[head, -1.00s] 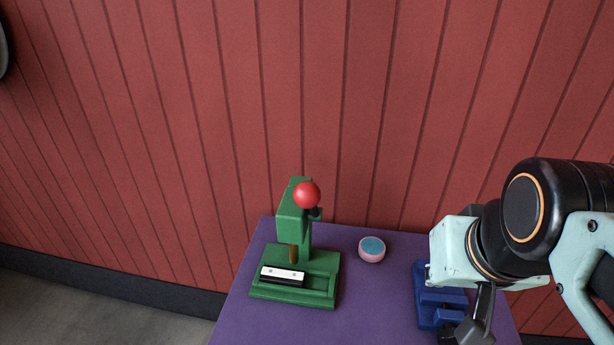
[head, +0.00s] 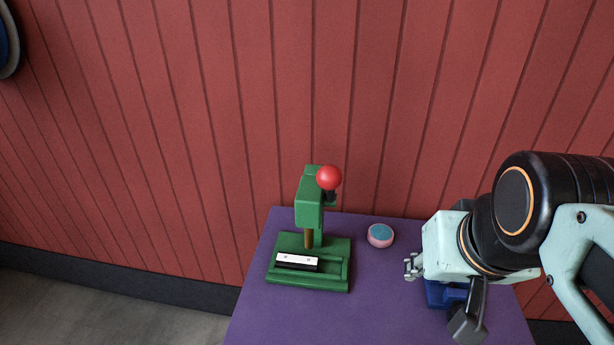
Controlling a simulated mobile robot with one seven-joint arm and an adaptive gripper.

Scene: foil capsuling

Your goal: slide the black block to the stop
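The black block (head: 297,265) has a pale top plate with small dots. It lies in a channel of the green press base (head: 320,285), towards the left end, with empty channel to its right. I cannot make out a distinct stop. The press has a green upright and head (head: 309,208), a brown ram (head: 309,238) above the base behind the block, and a red ball knob (head: 328,177). My gripper (head: 440,294) is at the right side of the table, well apart from the press and block. Its fingers look spread, with nothing seen between them.
A blue fixture (head: 440,294) sits under my gripper and is partly hidden by it. A round pink tub with a teal top (head: 380,235) stands between press and gripper. The purple table (head: 300,325) is bare in front. A red panelled wall (head: 200,130) rises behind.

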